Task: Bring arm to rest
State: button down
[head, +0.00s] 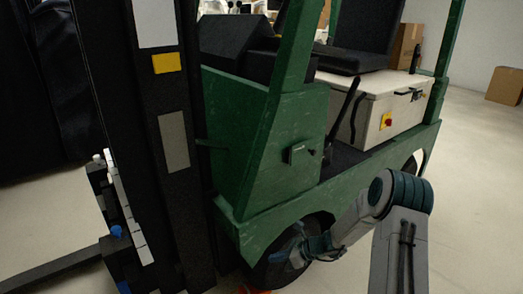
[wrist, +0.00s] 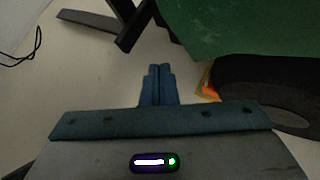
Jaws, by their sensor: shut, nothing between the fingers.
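My gripper (wrist: 158,72) shows in the wrist view with its two blue fingers together and nothing between them. It hangs over pale floor, beside the dark wheel of a green forklift-like cart. In the head view my gripper (head: 283,256) is small and in front of the front wheel. My grey arm bends down from the right and reaches left to it. I cannot tell the exact gap between gripper and wheel.
The green cart (head: 262,135) fills the middle, with its dark mast (head: 170,120) on the left and a fork (head: 50,272) low at left. The front wheel (wrist: 268,95) is close to my gripper. Boxes (head: 505,86) stand at the back right. Floor at right is clear.

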jog(key=s+d+r+n+g+h+p, duration=0.1)
jog(key=s+r+n+h+p, duration=0.35)
jog(key=r, duration=0.95)
jog(key=s+d+r+n+g+h+p, duration=0.1)
jog(key=s+r+n+p, duration=0.6)
jog(key=r, duration=0.8)
jog(key=s+d+r+n+h+p, duration=0.1)
jog(key=s+d+r+n+p, duration=0.1)
jog(key=s+r+n, duration=0.2)
jog(key=s+d+r+n+t+h+p, duration=0.1)
jog(key=s+d+r+n+h+p, duration=0.1)
jog(key=s+r, duration=0.5)
jog(key=s+d+r+n+t+h+p, duration=0.1)
jog(key=s+d+r+n+h+p, duration=0.1)
jog(key=s+r+n, duration=0.4)
jog(key=shift+s+d+r+p, duration=0.2)
jog(key=shift+d+r+p, duration=0.7)
